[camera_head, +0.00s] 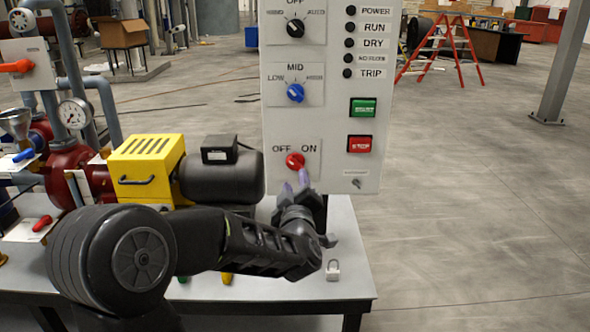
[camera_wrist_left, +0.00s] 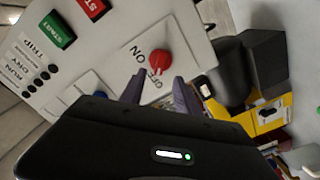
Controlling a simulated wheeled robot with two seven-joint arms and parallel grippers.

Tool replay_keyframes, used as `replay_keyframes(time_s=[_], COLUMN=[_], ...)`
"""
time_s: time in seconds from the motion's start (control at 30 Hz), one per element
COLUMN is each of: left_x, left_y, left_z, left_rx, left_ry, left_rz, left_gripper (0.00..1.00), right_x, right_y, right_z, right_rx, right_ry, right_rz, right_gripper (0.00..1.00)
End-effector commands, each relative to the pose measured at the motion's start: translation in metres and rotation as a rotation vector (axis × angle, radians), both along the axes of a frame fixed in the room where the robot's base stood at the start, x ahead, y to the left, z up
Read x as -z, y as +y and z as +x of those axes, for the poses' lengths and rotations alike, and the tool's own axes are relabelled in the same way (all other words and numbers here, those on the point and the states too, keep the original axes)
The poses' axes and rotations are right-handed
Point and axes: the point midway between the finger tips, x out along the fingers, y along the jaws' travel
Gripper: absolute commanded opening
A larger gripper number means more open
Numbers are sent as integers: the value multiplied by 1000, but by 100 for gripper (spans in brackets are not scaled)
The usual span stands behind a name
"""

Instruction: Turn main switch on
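The main switch is a red rotary knob (camera_head: 295,160) with OFF and ON labels, low on the grey control panel (camera_head: 345,100). Its pointer seems to lean toward OFF, but it is small. In the left wrist view the red knob (camera_wrist_left: 159,62) sits just beyond the fingertips. My left gripper (camera_head: 296,184) is just below the knob, its fingers pointing up at it. In the left wrist view the two purple-grey fingers of my left gripper (camera_wrist_left: 158,88) are spread apart with nothing between them; they look close to the knob but not around it. My right gripper is out of view.
Above the knob are a blue selector (camera_head: 296,93) and a black selector (camera_head: 295,26). Green (camera_head: 363,107) and red (camera_head: 360,144) push buttons are at right. A black motor (camera_head: 222,170) and yellow guard (camera_head: 146,165) stand left of the panel. A padlock (camera_head: 333,270) lies on the table (camera_head: 345,240).

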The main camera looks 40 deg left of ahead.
Motion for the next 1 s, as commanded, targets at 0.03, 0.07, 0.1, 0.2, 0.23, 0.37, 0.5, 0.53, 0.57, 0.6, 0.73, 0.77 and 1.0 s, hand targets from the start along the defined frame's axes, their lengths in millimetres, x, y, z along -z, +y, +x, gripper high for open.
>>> replay_keyframes(time_s=[0.03,0.07,0.1,0.2,0.23,0.37,0.5,0.53,0.57,0.6,0.73,0.77,1.0], left_x=[0,0,0,0,0,0,0,1,1,0,1,1,1], left_y=[2,4,6,14,17,30,40,42,43,45,46,46,46], left_z=[3,4,8,18,22,39,54,56,57,59,60,60,60], left_rx=[-1,-1,-1,-1,-1,-1,1,1,1,1,1,1,1], left_ry=[1,1,2,3,2,3,2,3,3,3,3,3,2], left_rz=[0,0,0,2,2,2,1,0,0,0,0,0,1], left_gripper=[38,38,38,38,38,38,38,38,38,38,38,38,29], right_x=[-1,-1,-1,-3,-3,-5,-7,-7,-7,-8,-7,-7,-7], right_y=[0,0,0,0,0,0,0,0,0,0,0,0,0], right_z=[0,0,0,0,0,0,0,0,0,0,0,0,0], right_rx=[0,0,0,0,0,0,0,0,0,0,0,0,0], right_ry=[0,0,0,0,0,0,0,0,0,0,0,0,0], right_rz=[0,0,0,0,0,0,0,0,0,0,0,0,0], right_gripper=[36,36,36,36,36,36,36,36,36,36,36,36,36])
